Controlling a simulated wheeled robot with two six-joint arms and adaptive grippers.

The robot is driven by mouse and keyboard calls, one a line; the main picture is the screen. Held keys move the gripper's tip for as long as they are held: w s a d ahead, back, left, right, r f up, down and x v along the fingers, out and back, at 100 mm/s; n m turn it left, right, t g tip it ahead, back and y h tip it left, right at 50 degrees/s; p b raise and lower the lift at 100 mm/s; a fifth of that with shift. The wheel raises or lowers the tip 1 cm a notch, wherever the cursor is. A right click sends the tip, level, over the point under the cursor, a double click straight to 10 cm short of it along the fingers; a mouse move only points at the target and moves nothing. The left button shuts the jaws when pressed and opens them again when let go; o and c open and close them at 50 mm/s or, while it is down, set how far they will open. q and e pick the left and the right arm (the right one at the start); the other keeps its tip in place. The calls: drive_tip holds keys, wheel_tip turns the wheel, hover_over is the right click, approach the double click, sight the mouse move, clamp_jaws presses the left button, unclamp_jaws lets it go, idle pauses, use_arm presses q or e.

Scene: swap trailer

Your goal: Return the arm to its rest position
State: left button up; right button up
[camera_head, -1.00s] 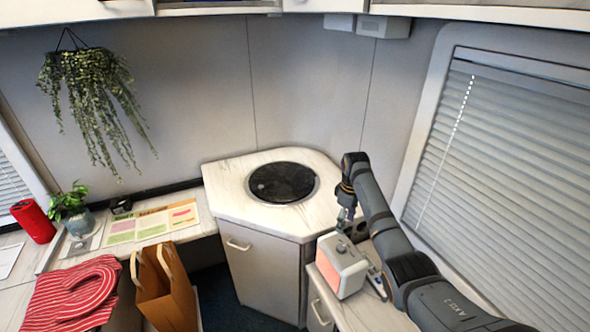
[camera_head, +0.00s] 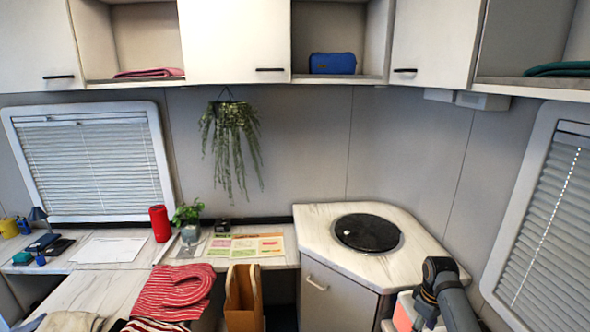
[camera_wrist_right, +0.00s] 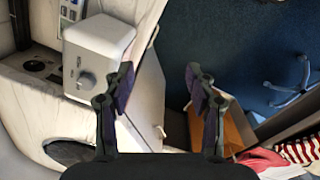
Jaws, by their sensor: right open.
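My right arm (camera_head: 447,290) comes in at the bottom right of the head view, with its wrist bent above the counter at the corner. My right gripper (camera_wrist_right: 160,78) is open and empty in the right wrist view. A white box-shaped appliance with a knob (camera_wrist_right: 95,50) stands to the left of the fingers there, apart from them. Its coral side (camera_head: 405,312) shows partly behind my arm in the head view. My left gripper is not in view.
A corner counter (camera_head: 320,228) holds a round black hob (camera_head: 367,233). The blue floor (camera_wrist_right: 245,45) shows in the wrist view.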

drive_tip(key=s+a+f+m+t, duration=0.1)
drive_tip(key=s+a+f, duration=0.25)
drive_tip(key=s, duration=0.35)
drive_tip(key=s+a+f+m+t, duration=0.1)
drive_tip(key=s+a+f, duration=0.1)
drive_tip(key=s+a, duration=0.35)
drive_tip(key=s+a+r+m+t, duration=0.1)
drive_tip(key=s+r+m, duration=0.1)
drive_tip(key=s, duration=0.5)
drive_tip(key=s+a+r+m, duration=0.1)
drive_tip(key=s+a+r, duration=0.1)
drive_tip(key=s, duration=0.5)
drive_tip(key=s+d+f+g+b, duration=0.1)
drive_tip(key=d+f+b, duration=0.1)
drive_tip(key=f, duration=1.3)
drive_tip(key=s+d+f+b, duration=0.1)
drive_tip(key=f+b, duration=0.1)
drive_tip(key=f, duration=1.3)
use_arm(q)
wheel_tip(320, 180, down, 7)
drive_tip(key=b, duration=0.2)
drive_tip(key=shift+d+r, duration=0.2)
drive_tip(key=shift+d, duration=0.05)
use_arm(e)
drive_tip(key=s+d+f+g, duration=0.1)
drive_tip(key=s+f, duration=1.7)
drive_tip(key=shift+s+d+f+m, duration=0.15)
drive_tip(key=shift+s+f+m, duration=0.15)
drive_tip(key=shift+s+f, duration=0.1)
